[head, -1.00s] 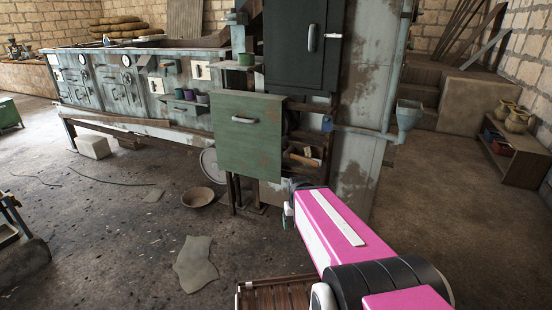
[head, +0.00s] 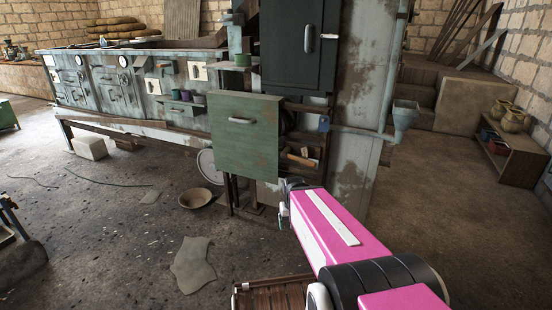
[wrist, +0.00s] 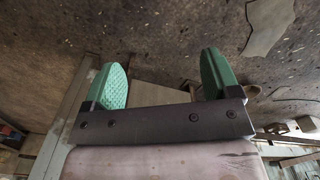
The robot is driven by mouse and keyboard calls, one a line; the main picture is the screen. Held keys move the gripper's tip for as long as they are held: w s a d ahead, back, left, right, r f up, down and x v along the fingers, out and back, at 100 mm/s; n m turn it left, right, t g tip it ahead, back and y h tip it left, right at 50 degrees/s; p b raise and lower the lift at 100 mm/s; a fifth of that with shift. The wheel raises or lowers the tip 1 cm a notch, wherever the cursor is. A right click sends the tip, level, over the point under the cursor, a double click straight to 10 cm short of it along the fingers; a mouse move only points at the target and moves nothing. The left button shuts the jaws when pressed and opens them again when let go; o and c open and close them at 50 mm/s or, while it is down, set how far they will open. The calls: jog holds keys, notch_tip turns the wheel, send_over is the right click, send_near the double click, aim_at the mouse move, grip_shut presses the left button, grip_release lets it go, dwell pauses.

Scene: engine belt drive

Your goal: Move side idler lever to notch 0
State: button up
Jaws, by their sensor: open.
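My gripper shows in the wrist view (wrist: 160,80) with its two green fingers apart and nothing between them. In the head view my pink arm reaches forward, and its end (head: 283,205) is low in front of the machine, below and right of the green panel. I cannot make out the side idler lever or its notches in either view. The green panel (head: 243,150) with a pale handle stands open in front of the machine. Behind it, a dark recess with shelves (head: 303,155) holds small items.
The dark upper door (head: 290,45) is shut. A blue-grey funnel (head: 404,118) sticks out on the right side of the machine. A bowl (head: 195,198) and a flat scrap (head: 192,264) lie on the floor. A low shelf with pots (head: 515,150) stands at right.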

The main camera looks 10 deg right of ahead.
jog(key=c, duration=0.4)
jog(key=shift+w+f, duration=0.15)
jog(key=shift+w, duration=0.15)
jog(key=c, duration=0.5)
jog(key=shift+w+f+m+t, duration=0.35)
jog(key=shift+w+m+t, duration=0.2)
jog(key=shift+w, duration=0.2)
jog(key=c, duration=0.6)
jog(key=w+f+m+t, duration=0.1)
jog(key=w+m, duration=0.1)
jog(key=w, duration=0.1)
jog(key=w+f+m+t, duration=0.1)
jog(key=w+m+t, duration=0.1)
jog(key=w, duration=0.1)
jog(key=w+f+m+t, duration=0.1)
jog(key=w+m, duration=0.1)
jog(key=w, duration=0.2)
jog(key=shift+f+m+t+y, duration=0.3)
jog(key=shift+f+m+t, duration=0.05)
grip_shut()
jog(key=w+d+f+m+t+h, duration=0.1)
jog(key=w+d+m+t+h, duration=0.4)
jog(key=w+m+t, duration=1.1)
jog(key=s+d+m+h, duration=0.6)
jog(key=s+m+h, duration=0.15)
jog(key=m, duration=0.95)
jog(key=a+r+x, duration=0.1)
jog(key=x, duration=1.2)
jog(key=shift+s+r, duration=0.3)
jog(key=shift+s, duration=0.1)
